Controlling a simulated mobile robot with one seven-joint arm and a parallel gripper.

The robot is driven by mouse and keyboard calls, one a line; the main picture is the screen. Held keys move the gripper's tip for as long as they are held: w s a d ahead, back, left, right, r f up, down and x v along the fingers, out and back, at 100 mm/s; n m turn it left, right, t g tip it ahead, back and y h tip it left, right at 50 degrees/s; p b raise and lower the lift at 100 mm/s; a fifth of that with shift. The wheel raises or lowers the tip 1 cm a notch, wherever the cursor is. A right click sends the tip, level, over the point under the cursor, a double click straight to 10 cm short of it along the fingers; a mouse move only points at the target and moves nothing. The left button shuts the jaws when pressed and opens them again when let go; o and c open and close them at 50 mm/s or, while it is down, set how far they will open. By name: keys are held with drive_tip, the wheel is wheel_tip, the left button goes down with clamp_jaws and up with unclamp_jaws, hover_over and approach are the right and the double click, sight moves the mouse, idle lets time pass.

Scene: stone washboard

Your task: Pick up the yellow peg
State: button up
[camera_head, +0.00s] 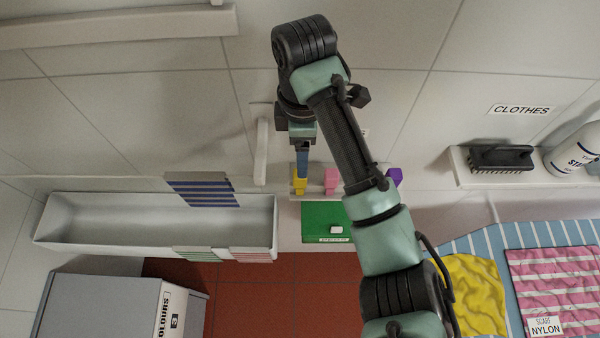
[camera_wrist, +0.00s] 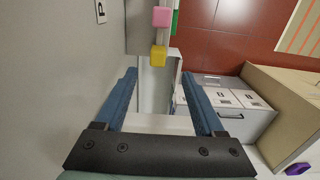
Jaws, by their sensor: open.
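The yellow peg (camera_head: 299,184) is a small block at the wall ledge, left of a pink peg (camera_head: 331,179) and a purple peg (camera_head: 395,177). In the wrist view the yellow peg (camera_wrist: 158,57) shows just beyond and between the fingertips, with the pink peg (camera_wrist: 161,17) farther up. My gripper (camera_wrist: 158,76) is open, with its two blue fingers apart and nothing held between them. In the head view my gripper (camera_head: 302,172) points down at the yellow peg, close to it. I cannot tell whether they touch.
A green board (camera_head: 315,225) with a small white block lies below the pegs. A white trough (camera_head: 70,225) with striped cloths over its edges is at left. A short white bar (camera_head: 261,150) is on the wall left of my gripper. A brush (camera_head: 502,158) sits on a right shelf.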

drive_tip(key=b, duration=0.2)
hover_over(300, 182)
drive_tip(key=w, duration=0.2)
drive_tip(key=f, duration=0.4)
drive_tip(key=shift+s+d+f, duration=0.1)
drive_tip(key=shift+s+f, duration=0.15)
drive_tip(key=shift+f, duration=0.1)
drive_tip(key=shift+s+f+b, duration=0.2)
drive_tip(key=shift+f+b, duration=0.15)
drive_tip(key=shift+f, duration=0.65)
drive_tip(key=shift+f+p, duration=0.35)
drive_tip(key=shift+p, duration=0.3)
drive_tip(key=shift+w+f, duration=0.15)
drive_tip(key=shift+f, duration=1.05)
clamp_jaws()
